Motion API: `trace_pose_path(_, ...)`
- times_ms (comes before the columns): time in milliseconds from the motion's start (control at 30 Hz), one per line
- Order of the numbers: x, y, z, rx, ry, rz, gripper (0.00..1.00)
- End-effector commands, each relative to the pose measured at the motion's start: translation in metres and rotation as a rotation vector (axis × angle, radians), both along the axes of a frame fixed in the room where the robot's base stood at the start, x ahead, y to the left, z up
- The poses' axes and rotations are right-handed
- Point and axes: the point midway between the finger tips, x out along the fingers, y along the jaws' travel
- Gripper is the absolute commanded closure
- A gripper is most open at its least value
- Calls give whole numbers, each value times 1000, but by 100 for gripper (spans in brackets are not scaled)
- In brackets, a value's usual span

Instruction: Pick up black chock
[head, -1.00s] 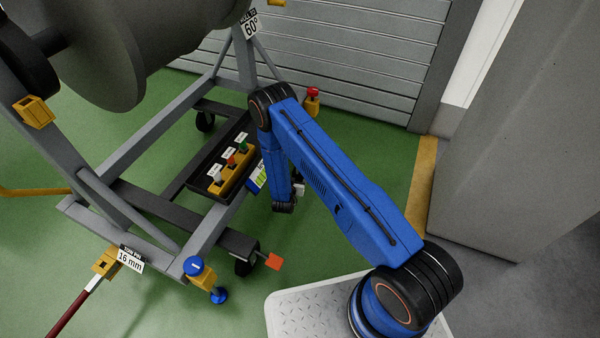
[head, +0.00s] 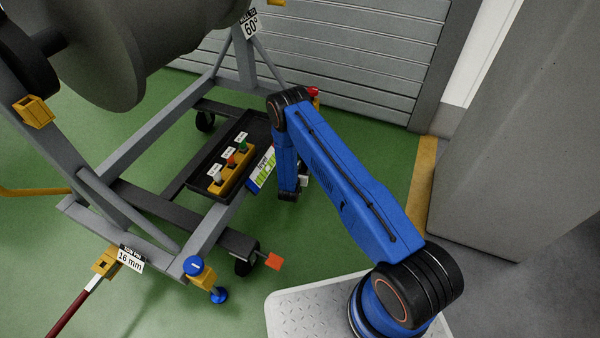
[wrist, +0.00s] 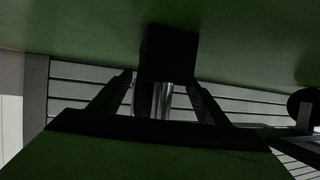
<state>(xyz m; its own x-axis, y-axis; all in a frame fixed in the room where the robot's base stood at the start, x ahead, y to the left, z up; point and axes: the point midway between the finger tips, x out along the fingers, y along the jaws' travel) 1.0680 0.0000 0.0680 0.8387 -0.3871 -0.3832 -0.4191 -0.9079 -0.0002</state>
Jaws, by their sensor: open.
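A dark, block-shaped thing (wrist: 168,52), likely the black chock, shows in the wrist view against the green floor. It lies just beyond and between the tips of my gripper (wrist: 161,82). The two dark fingers stand apart, one on each side, with a shiny grey shape between them that I cannot identify. I see no clear contact between fingers and block. In the head view no chock can be made out; my blue arm hangs down right of the stand's tray, and my fingers are hidden there.
The grey wheeled stand (head: 150,203) fills the left, with a black tray (head: 205,165) holding a yellow block of coloured pegs. A red-topped yellow thing (head: 313,93) is partly behind my arm. A slatted shutter (head: 350,65) closes the back. A grey wall (head: 520,130) stands right.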

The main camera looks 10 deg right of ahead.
Motion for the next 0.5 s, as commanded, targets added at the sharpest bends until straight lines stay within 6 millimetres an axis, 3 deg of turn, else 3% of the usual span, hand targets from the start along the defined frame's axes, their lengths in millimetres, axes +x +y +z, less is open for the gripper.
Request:
trace_pose_path(67,0,0,0,0,0,0,30)
trace_pose_path(100,0,0,0,0,0,0,35)
trace_pose_path(300,0,0,0,0,0,0,83)
trace_pose_path(500,0,1,1,0,-1,1,84)
